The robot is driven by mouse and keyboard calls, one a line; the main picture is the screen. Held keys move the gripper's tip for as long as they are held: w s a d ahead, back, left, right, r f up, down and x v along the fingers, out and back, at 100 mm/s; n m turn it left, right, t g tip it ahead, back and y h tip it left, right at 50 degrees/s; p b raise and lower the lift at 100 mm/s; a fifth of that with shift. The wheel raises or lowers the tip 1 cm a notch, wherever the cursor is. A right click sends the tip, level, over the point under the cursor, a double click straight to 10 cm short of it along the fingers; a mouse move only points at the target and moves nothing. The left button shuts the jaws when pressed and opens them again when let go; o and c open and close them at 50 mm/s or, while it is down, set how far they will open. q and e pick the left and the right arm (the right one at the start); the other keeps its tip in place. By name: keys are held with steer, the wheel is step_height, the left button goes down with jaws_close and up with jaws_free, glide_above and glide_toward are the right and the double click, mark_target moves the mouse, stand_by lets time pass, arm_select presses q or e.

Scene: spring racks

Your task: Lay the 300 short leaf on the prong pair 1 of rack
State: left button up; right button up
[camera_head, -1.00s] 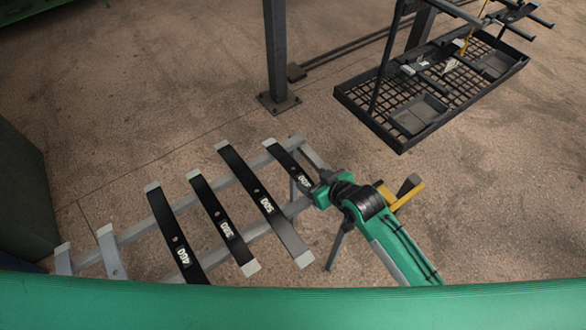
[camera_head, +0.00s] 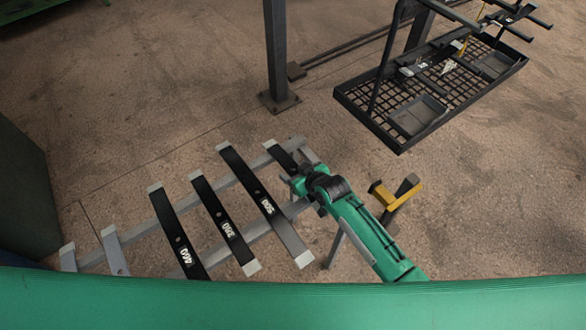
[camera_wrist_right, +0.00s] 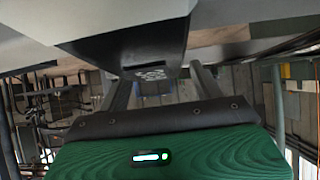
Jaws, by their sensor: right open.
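The short leaf (camera_head: 281,155) is black with a pale end. It lies at the right end of the grey rail stand, its near part hidden by my right gripper (camera_head: 298,182). In the earlier head view its label looks like 300. In the right wrist view a black leaf (camera_wrist_right: 120,44) with a blurred label shows between the two spread fingers of the open gripper (camera_wrist_right: 158,80); I cannot tell whether they touch it. The dark rack (camera_head: 362,118) with prongs (camera_head: 515,33) and a mesh base stands at the upper right. My left gripper is not in view.
Longer black leaves lie across the grey rails (camera_head: 130,236): one marked 500 (camera_head: 250,190), others (camera_head: 222,222) (camera_head: 178,232) to its left. A dark post (camera_head: 277,50) stands behind the stand. A yellow-and-black object (camera_head: 398,195) is right of my arm. Floor between stand and rack is clear.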

mark_target(296, 172)
steer(key=shift+w+a+f, duration=0.1)
steer(key=shift+f, duration=0.05)
steer(key=shift+c, duration=0.3)
jaws_close()
steer(key=shift+w, duration=0.1)
steer(key=shift+r, duration=0.2)
steer(key=shift+r, duration=0.45)
step_height(296, 172, up, 19)
steer(key=b, duration=0.2)
steer(key=shift+b, duration=0.3)
